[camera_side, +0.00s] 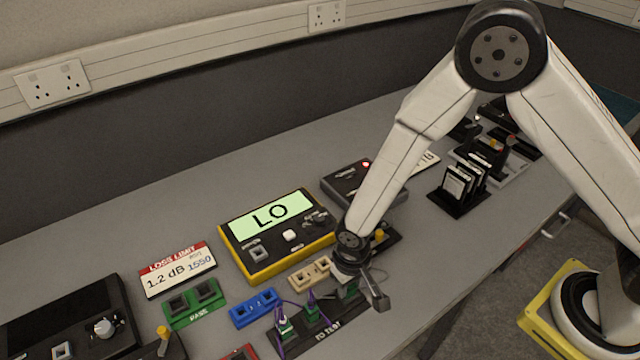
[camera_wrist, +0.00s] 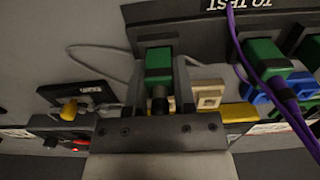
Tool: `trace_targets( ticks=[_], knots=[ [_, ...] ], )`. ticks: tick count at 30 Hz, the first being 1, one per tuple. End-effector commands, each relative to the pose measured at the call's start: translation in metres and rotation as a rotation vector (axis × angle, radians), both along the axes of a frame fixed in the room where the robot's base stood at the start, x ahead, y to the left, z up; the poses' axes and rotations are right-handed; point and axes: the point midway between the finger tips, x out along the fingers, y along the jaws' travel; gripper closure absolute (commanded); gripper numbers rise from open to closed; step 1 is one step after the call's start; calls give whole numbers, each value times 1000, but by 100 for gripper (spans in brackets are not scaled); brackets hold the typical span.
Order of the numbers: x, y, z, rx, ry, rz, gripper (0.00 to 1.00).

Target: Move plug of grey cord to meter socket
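The plug of the grey cord is green with a black boot; in the wrist view the plug (camera_wrist: 158,64) is between the fingers of my gripper (camera_wrist: 159,80). Whether the fingers press on it cannot be told. In the side view my gripper (camera_side: 366,288) is low over the right end of the black TO TEST holder (camera_side: 320,338), with the green plug (camera_side: 348,291) beside it. The grey cord (camera_wrist: 95,49) loops left of the plug in the wrist view. The yellow meter (camera_side: 262,272) reads LO; a square grey socket (camera_side: 258,253) is on its face.
Two green plugs with purple cords (camera_side: 311,311) stand in the same holder. Beige (camera_side: 308,275), blue (camera_side: 255,308) and green PASS (camera_side: 195,304) socket blocks lie between holder and meter. A dark box with a red light (camera_side: 350,181) stands behind. Bench left of the meter holds a limit card (camera_side: 178,269).

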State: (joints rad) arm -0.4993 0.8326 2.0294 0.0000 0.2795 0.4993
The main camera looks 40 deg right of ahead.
Motion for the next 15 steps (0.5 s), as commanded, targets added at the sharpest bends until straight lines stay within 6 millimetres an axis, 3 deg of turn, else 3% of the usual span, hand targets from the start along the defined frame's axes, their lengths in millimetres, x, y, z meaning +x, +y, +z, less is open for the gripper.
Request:
trace_targets(
  ticks=[1,2,3,15],
  knots=[
    [0,0,0,0,0,0,89],
    [0,0,0,0,0,0,99],
    [0,0,0,0,0,0,100],
    [0,0,1,0,0,0,100]
  ],
)
